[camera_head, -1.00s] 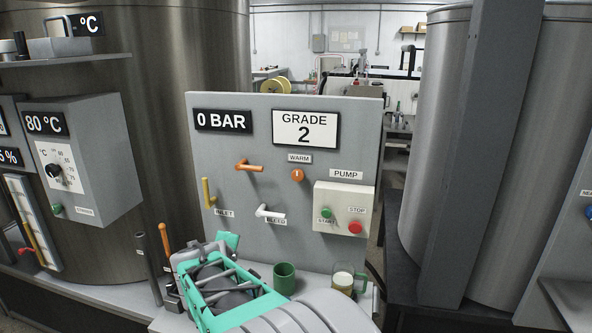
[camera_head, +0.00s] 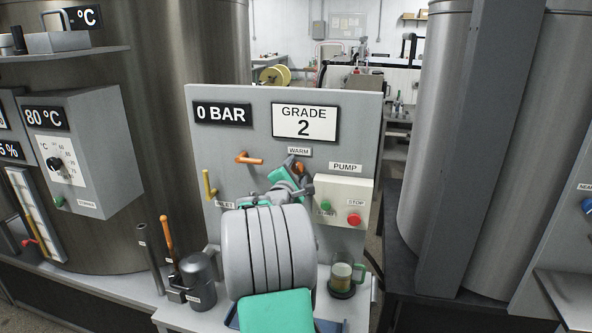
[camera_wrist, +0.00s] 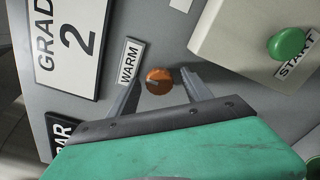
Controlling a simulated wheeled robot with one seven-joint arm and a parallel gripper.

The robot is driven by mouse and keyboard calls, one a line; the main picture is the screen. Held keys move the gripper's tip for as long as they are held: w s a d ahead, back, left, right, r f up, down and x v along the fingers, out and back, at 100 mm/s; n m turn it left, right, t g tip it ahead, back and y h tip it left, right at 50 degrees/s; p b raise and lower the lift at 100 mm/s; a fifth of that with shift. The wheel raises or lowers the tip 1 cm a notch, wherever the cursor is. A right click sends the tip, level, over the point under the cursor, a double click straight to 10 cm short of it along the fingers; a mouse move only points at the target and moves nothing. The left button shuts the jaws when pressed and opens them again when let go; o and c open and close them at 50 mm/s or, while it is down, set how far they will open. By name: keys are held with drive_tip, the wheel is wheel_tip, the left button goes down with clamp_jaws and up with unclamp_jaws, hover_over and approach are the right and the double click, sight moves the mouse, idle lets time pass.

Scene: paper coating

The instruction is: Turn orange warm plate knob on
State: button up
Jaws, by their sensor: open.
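The orange warm plate knob (camera_wrist: 159,81) is round and sits on the grey panel beside the WARM label (camera_wrist: 130,62) in the wrist view. My gripper (camera_wrist: 162,78) is open, with one fingertip on each side of the knob. Gaps show between the fingers and the knob, and I cannot tell how deep the tips reach. In the head view my gripper (camera_head: 294,170) is at the panel under the WARM label, and the knob (camera_head: 300,167) is mostly hidden behind it.
The pump box (camera_head: 342,202) with a green start button and red stop button (camera_head: 354,219) is close to the right of my gripper. An orange lever (camera_head: 250,158) and yellow inlet lever (camera_head: 208,189) are to the left. A glass mug (camera_head: 342,278) stands on the bench below.

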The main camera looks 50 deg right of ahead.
drive_tip(key=shift+c, duration=0.5)
clamp_jaws()
drive_tip(key=shift+f+m+b, duration=0.15)
drive_tip(key=shift+m+b, duration=0.25)
drive_tip(key=shift+b, duration=0.25)
drive_tip(key=m+b, duration=0.1)
drive_tip(key=b, duration=0.1)
drive_tip(key=shift+f+m+b, duration=0.15)
drive_tip(key=shift+m+b, duration=0.15)
drive_tip(key=shift+m, duration=0.1)
drive_tip(key=m+b, duration=0.3)
drive_tip(key=b, duration=0.1)
drive_tip(key=shift+f, duration=0.1)
drive_tip(key=m+b, duration=0.5)
drive_tip(key=shift+r+m+b, duration=0.3)
drive_tip(key=shift+m+b, duration=0.4)
